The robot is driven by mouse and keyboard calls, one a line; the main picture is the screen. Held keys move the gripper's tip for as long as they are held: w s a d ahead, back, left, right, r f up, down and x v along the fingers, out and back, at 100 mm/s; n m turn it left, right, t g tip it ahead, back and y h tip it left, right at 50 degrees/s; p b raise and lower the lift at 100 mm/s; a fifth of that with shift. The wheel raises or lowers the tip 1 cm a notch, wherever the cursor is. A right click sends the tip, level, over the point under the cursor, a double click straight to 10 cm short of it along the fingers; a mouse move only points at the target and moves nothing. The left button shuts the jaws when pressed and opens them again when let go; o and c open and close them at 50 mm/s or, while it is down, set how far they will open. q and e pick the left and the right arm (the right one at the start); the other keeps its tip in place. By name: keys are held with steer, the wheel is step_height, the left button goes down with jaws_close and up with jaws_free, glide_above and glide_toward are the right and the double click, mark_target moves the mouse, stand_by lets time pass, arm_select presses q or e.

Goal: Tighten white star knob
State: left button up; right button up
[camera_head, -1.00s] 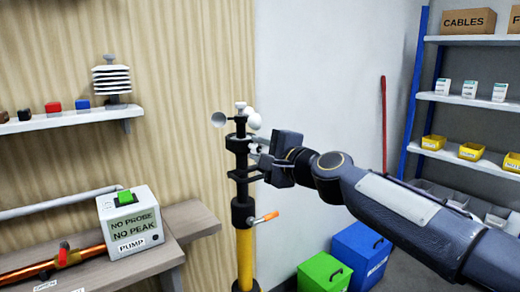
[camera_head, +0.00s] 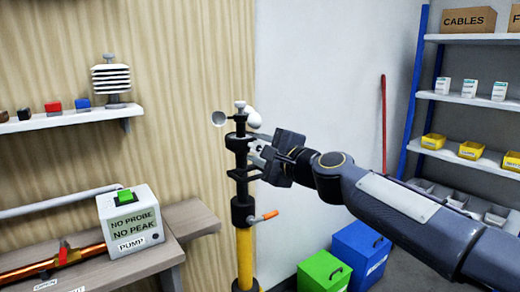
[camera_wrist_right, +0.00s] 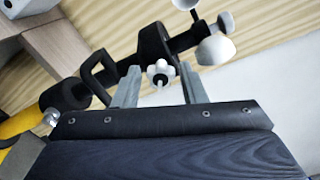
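The white star knob (camera_wrist_right: 160,72) sits on the side of the black mast head (camera_head: 240,158), on a short light stem. In the right wrist view it shows between the two grey fingers of my right gripper (camera_wrist_right: 160,86), with a visible gap on each side. In the head view my right gripper (camera_head: 260,154) is at the right side of the mast, and its fingers and palm largely hide the knob. The fingers are apart and do not appear to grip the knob. My left gripper is in neither view.
White cups (camera_head: 218,119) sit atop the mast above the gripper. An orange-tipped lever (camera_head: 266,216) sticks out below, on the yellow pole (camera_head: 245,255). A bench with a pump box (camera_head: 131,222) is at left. Green (camera_head: 324,272) and blue bins (camera_head: 360,252) stand at right.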

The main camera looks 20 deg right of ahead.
steer(key=shift+o, duration=0.9)
steer(key=v, duration=0.7)
steer(key=shift+s, duration=0.4)
steer(key=shift+d, duration=0.15)
steer(key=s+f+n+g+h, duration=0.1)
steer(key=s+f+n+g, duration=0.6)
steer(key=s+f, duration=0.8)
steer(key=s+f+n+g+h, duration=0.2)
steer(key=s+f+n+g, duration=0.2)
steer(key=s+f+n, duration=1.05)
step_height(320, 180, up, 12)
steer(key=w+m+p, duration=0.2)
steer(key=m+p, duration=0.3)
steer(key=p, duration=0.8)
